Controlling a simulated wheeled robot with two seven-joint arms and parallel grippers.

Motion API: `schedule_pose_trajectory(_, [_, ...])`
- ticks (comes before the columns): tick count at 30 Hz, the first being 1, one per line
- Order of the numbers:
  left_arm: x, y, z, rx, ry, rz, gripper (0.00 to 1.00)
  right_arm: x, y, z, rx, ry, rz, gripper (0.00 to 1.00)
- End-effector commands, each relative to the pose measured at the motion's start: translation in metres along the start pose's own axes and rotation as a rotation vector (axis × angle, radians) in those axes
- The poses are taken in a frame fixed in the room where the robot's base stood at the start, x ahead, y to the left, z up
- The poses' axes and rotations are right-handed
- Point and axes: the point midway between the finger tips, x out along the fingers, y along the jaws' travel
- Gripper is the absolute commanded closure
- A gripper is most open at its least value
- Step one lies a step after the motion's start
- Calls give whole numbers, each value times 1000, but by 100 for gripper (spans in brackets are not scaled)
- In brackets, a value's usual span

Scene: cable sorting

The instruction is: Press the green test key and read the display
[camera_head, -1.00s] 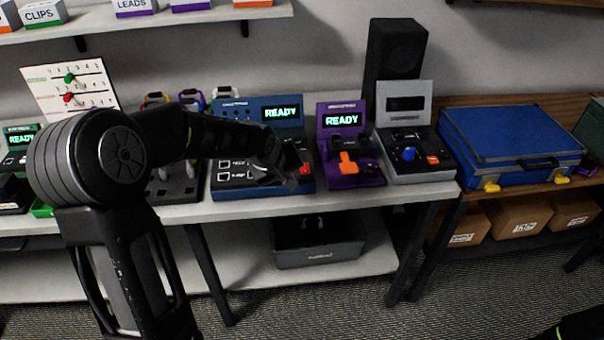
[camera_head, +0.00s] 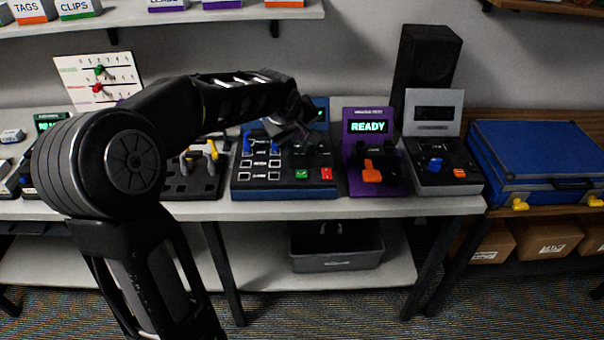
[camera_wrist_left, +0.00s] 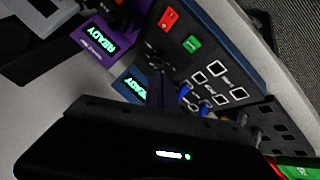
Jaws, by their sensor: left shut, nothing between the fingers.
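The blue tester (camera_head: 285,187) stands on the bench with a green key (camera_head: 302,174) and a red key (camera_head: 326,173) near its front right. The green key also shows in the left wrist view (camera_wrist_left: 193,44). My left gripper (camera_head: 302,134) is shut and empty, above and behind the green key, apart from it. My gripper and forearm hide most of the tester's display (camera_head: 320,115) in the head view. In the left wrist view that display (camera_wrist_left: 131,87) shows lit letters reading READY. My right gripper is not in view.
A purple tester (camera_head: 372,178) reading READY and a grey tester (camera_head: 440,178) stand to the right. A blue case (camera_head: 530,160) lies on the wooden bench beyond. A dark board with yellow-ended cables (camera_head: 195,180) is to the left. A grey bin (camera_head: 337,260) sits below.

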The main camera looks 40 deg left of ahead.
Motion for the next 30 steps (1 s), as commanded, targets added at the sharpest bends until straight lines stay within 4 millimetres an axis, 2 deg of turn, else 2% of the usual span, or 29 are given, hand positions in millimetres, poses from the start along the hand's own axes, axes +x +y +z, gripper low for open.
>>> schedule_pose_trajectory(14, [48,-26,26,0,-2,-1,100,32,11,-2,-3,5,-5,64])
schedule_pose_trajectory(18, [61,-32,33,0,-1,0,100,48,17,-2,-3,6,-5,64])
schedule_pose_trajectory(23, [66,-36,36,0,0,0,100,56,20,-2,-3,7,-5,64])
schedule_pose_trajectory(30, [66,-36,36,0,0,0,100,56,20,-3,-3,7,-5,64])
